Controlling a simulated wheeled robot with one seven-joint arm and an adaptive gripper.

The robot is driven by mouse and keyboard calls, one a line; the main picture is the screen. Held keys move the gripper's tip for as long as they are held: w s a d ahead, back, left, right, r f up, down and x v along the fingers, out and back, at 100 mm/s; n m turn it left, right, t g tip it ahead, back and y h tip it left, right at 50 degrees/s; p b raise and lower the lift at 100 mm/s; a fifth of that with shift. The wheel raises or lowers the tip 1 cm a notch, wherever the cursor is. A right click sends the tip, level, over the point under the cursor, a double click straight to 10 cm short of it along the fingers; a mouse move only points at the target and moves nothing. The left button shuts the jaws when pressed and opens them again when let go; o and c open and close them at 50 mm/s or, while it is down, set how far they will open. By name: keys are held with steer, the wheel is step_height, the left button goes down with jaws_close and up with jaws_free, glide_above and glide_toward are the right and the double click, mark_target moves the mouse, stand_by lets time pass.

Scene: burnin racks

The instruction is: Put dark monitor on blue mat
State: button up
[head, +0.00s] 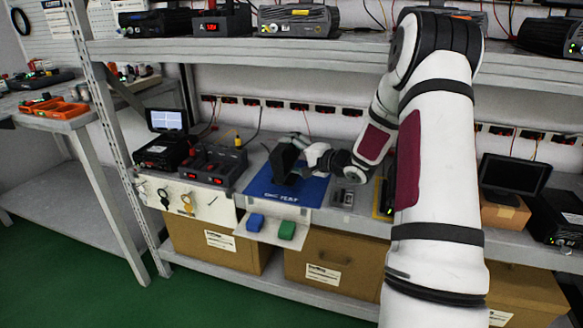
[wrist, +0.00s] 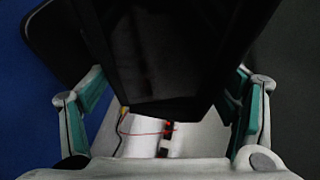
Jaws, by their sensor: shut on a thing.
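A dark monitor (head: 284,162) is tilted at the blue mat (head: 312,193), seen side-on in the head view. My gripper (head: 304,150) is shut on it from the right. In the wrist view the dark monitor (wrist: 180,55) fills the space between my teal-padded fingers (wrist: 165,108), and the blue mat (wrist: 25,90) shows at the left. I cannot tell whether the monitor's lower edge touches the mat. Part of the monitor is hidden by my gripper.
A lit-screen monitor (head: 166,120) and power supplies (head: 213,165) stand left of the mat. Another dark monitor (head: 511,175) stands on a small box at right. An upper shelf (head: 240,50) runs overhead. Blue and green items (head: 286,229) lie in front of the mat.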

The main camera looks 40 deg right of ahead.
mark_target(293, 165)
steer(key=shift+f+b, duration=0.95)
steer(key=shift+f, duration=0.75)
steer(key=shift+f, duration=0.15)
steer(key=o, duration=1.7)
steer(key=shift+c, duration=0.2)
